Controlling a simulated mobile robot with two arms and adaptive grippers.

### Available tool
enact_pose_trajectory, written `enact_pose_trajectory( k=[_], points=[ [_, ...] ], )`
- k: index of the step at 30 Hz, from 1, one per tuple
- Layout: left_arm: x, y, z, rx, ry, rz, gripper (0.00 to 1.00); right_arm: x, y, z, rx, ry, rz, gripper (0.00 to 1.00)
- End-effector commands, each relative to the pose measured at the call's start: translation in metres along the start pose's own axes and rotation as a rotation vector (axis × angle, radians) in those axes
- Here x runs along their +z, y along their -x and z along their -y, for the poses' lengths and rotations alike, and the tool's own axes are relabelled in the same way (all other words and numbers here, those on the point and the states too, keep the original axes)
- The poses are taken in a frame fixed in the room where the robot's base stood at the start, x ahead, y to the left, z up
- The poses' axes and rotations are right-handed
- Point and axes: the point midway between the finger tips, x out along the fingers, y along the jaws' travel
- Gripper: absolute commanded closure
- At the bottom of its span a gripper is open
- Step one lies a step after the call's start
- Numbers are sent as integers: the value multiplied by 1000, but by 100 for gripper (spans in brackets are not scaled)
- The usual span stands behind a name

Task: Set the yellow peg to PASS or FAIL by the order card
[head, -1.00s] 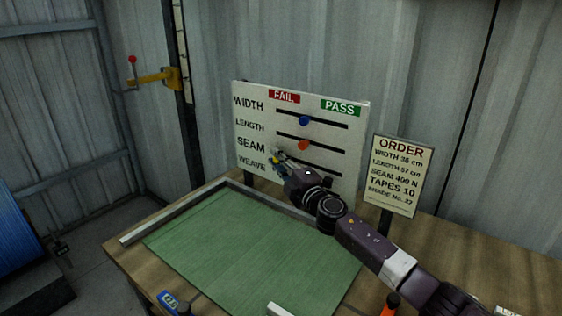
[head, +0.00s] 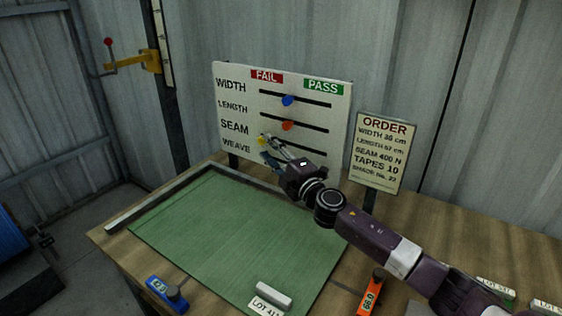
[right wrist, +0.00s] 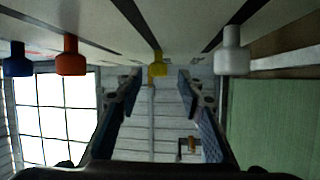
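The white board (head: 240,143) has FAIL and PASS headings and rows WIDTH, LENGTH, SEAM and WEAVE. The yellow peg (head: 262,141) is at the left, FAIL-side end of the SEAM slot. My right gripper (head: 268,150) is at this peg and partly covers the lower rows. In the right wrist view the yellow peg (right wrist: 157,66) lies in the gap between the open fingers (right wrist: 157,88), with space on both sides. The order card (head: 381,153) shows SEAM 400 N and TAPES 10; its smaller text is less clear. My left gripper is out of view.
The blue peg (head: 288,100) and orange-red peg (head: 287,125) sit in the upper slots. A white peg (right wrist: 231,60) is beside the yellow one. A green mat (head: 235,235) covers the table; a blue device (head: 165,294), a lot tag (head: 266,305) and an orange device (head: 371,292) lie in front.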

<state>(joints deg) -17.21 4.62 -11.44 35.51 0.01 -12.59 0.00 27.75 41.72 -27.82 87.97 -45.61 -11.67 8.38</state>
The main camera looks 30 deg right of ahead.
Motion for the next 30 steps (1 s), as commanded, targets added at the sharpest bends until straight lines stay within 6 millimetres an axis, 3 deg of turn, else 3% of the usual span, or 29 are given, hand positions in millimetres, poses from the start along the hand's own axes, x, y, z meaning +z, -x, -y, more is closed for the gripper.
enact_pose_trajectory(
  k=[6,12,19,30],
  points=[
    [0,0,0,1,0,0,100,-1,37,1,-3,0,-2,65],
    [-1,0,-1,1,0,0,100,-1,59,1,-2,-1,-1,65],
    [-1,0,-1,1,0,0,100,-1,70,0,0,0,-1,65],
    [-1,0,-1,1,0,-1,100,-1,70,0,0,0,-1,65]
  ],
)
